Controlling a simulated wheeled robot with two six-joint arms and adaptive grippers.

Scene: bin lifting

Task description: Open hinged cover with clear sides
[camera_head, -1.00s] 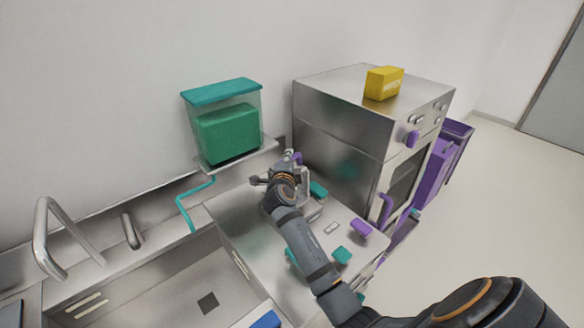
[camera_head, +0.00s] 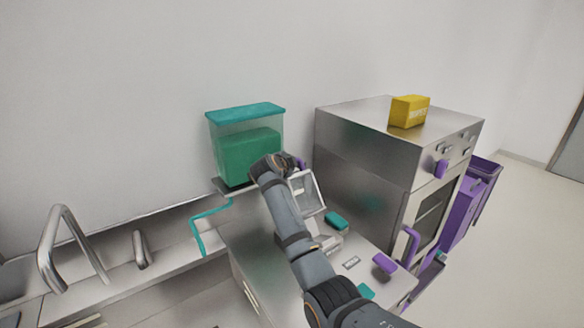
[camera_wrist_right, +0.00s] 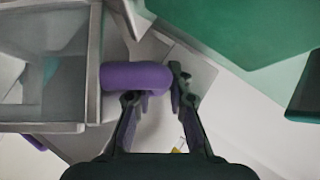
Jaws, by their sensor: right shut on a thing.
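A grey-framed cover with clear sides (camera_head: 318,190) stands tilted above the steel worktop in the head view, just right of my right gripper. Its frame and clear panel (camera_wrist_right: 45,40) fill the left of the right wrist view. A purple handle (camera_wrist_right: 128,77) sticks out from the frame; only a bit of it shows in the head view (camera_head: 302,164). My right gripper (camera_wrist_right: 156,85) is shut on the handle's end. In the head view, the right gripper (camera_head: 282,163) is seen from behind, its fingertips mostly hidden. My left gripper is not in view.
A teal-lidded clear container with green contents (camera_head: 245,155) stands close behind the gripper. A steel oven (camera_head: 370,150) with a yellow box (camera_head: 409,111) on top stands at right. Teal (camera_head: 337,220) and purple (camera_head: 384,263) parts sit at the worktop's front. A tap (camera_head: 65,235) is at left.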

